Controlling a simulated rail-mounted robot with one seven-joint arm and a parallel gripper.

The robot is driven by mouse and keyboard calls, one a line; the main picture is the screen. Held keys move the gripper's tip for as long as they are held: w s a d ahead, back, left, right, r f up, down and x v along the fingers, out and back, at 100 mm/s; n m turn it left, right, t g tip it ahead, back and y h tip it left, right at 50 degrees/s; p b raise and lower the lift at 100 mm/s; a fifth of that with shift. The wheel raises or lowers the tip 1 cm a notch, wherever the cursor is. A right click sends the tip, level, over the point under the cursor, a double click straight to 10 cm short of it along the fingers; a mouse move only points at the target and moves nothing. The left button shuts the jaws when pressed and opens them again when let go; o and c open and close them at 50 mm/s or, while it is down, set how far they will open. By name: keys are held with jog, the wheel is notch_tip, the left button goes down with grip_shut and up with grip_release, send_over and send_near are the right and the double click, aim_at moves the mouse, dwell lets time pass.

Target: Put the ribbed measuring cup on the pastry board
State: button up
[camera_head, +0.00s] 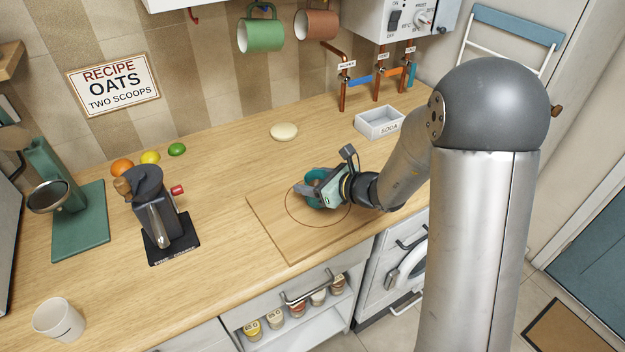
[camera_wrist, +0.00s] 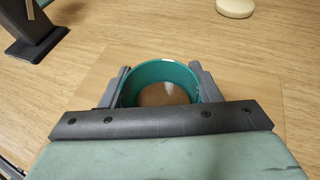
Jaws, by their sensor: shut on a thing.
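The measuring cup (camera_wrist: 160,72) is teal and round, with its open top facing the wrist camera and a brownish inside. In the head view its teal side (camera_head: 312,176) shows only partly behind my gripper. My gripper (camera_head: 315,190) is shut on the cup, one finger on each side of it in the wrist view (camera_wrist: 160,85). The pastry board (camera_head: 275,228) is a light wooden board with a dark ring drawn on it. The cup is over the board, within or close to the ring. I cannot tell whether its base touches the board.
A coffee maker (camera_head: 157,205) stands on a black mat left of the board. Green and brown mugs (camera_head: 262,35) hang above. A white cup (camera_head: 58,320) stands at front left.

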jog(key=shift+f, duration=0.2)
jog(key=o, duration=1.1)
jog(key=shift+c, duration=0.2)
